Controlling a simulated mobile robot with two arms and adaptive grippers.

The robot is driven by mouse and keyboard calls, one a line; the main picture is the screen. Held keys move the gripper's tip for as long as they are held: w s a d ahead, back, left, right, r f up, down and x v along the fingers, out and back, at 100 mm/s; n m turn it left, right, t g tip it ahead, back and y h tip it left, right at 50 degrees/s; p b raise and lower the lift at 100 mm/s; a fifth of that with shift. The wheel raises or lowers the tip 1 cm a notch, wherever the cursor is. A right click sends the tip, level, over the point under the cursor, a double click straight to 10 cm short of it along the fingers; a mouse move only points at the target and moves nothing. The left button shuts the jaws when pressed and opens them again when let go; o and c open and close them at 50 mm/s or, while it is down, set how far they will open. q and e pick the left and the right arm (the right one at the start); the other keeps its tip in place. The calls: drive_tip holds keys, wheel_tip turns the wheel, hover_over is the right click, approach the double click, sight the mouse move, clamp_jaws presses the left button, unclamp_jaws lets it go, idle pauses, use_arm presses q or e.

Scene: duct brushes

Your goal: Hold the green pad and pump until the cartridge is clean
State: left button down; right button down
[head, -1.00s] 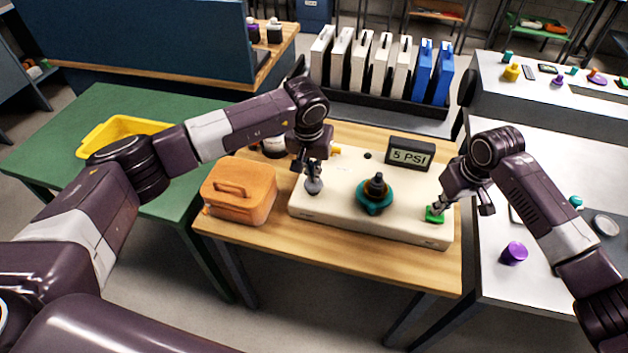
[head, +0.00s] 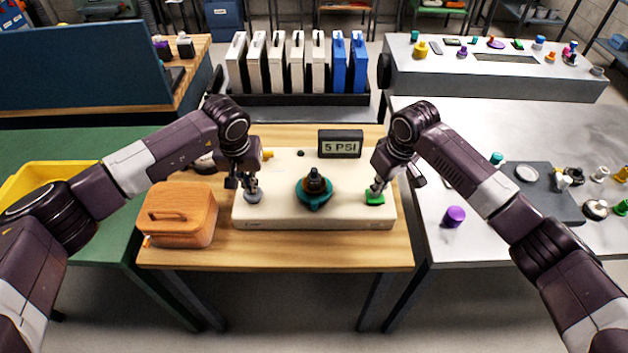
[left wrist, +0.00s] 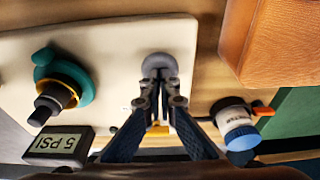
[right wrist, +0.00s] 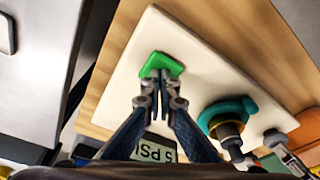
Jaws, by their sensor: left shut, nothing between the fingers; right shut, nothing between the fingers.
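A cream base unit (head: 285,218) lies on the wooden table. The green pad (head: 375,198) is at its right end, and my right gripper (head: 374,192) is shut with its fingertips on the pad; the right wrist view shows the tips over the pad (right wrist: 161,64). A grey round knob (head: 253,196) is at the left end, and my left gripper (head: 251,186) is shut with its tips at the knob, seen also in the left wrist view (left wrist: 159,65). A dark cartridge (head: 315,180) stands upright in a teal ring (head: 314,198) mid-unit. The display (head: 340,144) reads 5 PSI.
An orange-brown case (head: 177,214) sits left of the unit. A white bottle with a blue cap (left wrist: 239,128) stands behind it. A grey table (head: 480,250) at right holds a purple cylinder (head: 454,216) and small parts. White and blue binders (head: 297,62) stand in a rack behind.

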use_arm(q)
drive_tip(key=shift+f, duration=0.45)
drive_tip(key=shift+r, duration=0.1)
drive_tip(key=shift+w+v, duration=0.2)
drive_tip(key=shift+v, duration=0.85)
drive_tip(key=shift+s+x, duration=0.2)
drive_tip(key=shift+x, duration=0.85)
drive_tip(key=shift+r, duration=0.1)
drive_tip(key=shift+v, duration=0.95)
drive_tip(key=shift+w, duration=0.2)
